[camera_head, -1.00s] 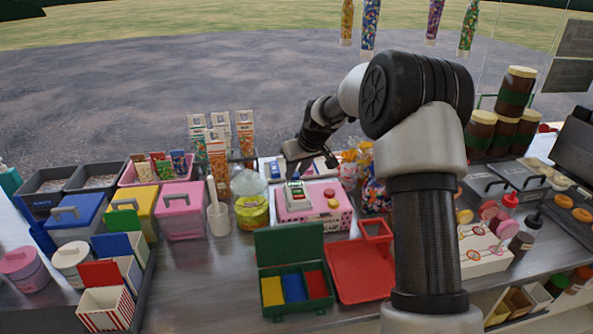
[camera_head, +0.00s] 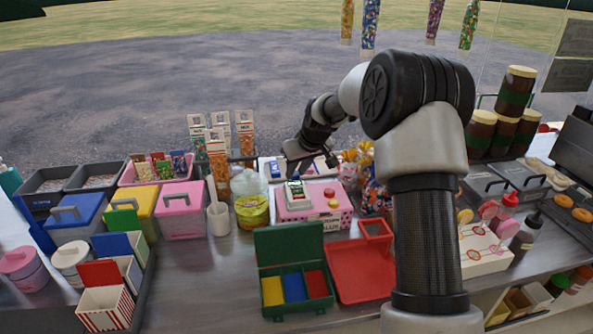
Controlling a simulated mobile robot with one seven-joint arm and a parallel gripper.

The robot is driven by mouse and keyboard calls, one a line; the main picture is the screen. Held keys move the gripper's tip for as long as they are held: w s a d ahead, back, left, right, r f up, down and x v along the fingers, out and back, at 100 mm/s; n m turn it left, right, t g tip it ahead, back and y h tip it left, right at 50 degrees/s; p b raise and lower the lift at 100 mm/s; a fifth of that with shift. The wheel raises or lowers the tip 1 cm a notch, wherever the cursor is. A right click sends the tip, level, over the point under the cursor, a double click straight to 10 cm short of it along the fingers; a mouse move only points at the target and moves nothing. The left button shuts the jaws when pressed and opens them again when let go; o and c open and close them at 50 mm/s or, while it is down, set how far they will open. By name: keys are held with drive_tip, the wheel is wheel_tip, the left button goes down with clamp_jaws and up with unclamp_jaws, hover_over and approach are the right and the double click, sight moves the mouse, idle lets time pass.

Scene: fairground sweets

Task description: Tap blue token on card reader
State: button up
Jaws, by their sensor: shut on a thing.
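The card reader (camera_head: 297,199) is a small white and grey device with a green screen. It sits on top of a pink box (camera_head: 328,216) near the middle of the counter. My gripper (camera_head: 296,174) points down just above the back of the reader, with its fingers close together. I cannot tell whether the gripper touches the reader. A green case (camera_head: 265,290) with yellow, blue and red compartments stands open in front of the pink box.
A red tray (camera_head: 358,278) lies right of the green case. Lidded tubs (camera_head: 180,212) fill the left.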

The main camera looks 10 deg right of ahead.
drive_tip(key=d+r+p, duration=0.5)
drive_tip(key=r, duration=0.4)
